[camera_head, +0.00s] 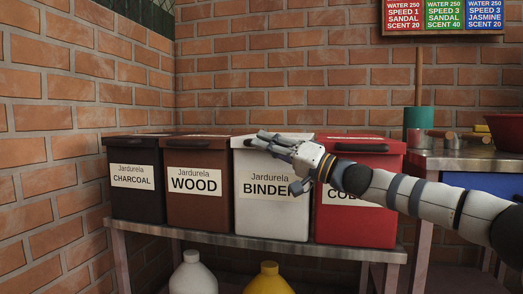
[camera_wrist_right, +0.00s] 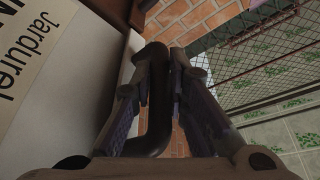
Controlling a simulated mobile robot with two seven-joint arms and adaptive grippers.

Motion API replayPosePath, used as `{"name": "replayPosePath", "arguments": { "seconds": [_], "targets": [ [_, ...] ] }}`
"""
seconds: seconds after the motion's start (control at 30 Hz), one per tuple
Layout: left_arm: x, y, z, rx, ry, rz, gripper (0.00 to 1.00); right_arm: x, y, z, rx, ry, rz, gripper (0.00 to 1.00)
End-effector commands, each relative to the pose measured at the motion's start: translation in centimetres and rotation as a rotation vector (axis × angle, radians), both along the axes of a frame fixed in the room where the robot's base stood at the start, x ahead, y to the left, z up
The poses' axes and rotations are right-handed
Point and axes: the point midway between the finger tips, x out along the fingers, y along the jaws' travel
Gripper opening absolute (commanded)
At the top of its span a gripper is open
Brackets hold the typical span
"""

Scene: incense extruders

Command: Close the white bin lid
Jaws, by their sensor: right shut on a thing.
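The white bin (camera_head: 270,218), labelled BINDER, stands third from the left on the shelf. My right gripper (camera_head: 270,138) is at the top front edge of this bin and covers part of its lid. In the right wrist view the white bin's front (camera_wrist_right: 60,115) is at the left, and the fingers are shut on a dark bent handle (camera_wrist_right: 158,100) beside it. The lid looks low, near the bin's rim, but the gripper hides much of it, so I cannot tell whether it is fully shut. My left gripper is not in view.
Black (camera_head: 133,205), brown (camera_head: 197,208) and red (camera_head: 355,220) bins stand close beside the white one on the metal shelf (camera_head: 225,237). A white jug (camera_head: 193,275) and a yellow jug (camera_head: 268,280) are below. A metal table (camera_head: 450,160) stands at the right.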

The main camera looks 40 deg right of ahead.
Motion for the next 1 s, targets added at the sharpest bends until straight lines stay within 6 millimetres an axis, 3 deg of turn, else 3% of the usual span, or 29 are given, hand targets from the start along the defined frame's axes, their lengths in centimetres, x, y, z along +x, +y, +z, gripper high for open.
{"name": "replayPosePath", "arguments": {
  "seconds": [0.07, 0.53, 0.57, 0.6, 1.0],
  "targets": [
    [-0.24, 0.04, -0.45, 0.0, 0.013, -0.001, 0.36, 0.18, -0.21, -0.87, -0.01, -0.004, -0.005, 0.0],
    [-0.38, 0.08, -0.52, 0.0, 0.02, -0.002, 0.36, 0.15, -0.35, -1.16, -0.021, -0.009, -0.009, 0.0],
    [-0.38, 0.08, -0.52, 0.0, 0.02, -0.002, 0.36, 0.15, -0.35, -1.18, -0.021, -0.009, -0.009, 0.17],
    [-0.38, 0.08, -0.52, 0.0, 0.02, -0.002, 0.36, 0.16, -0.35, -1.21, -0.021, -0.008, -0.009, 0.23],
    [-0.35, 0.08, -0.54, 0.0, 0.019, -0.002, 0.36, 0.04, -0.3, -1.03, -0.019, -0.011, -0.006, 0.23]
  ]
}}
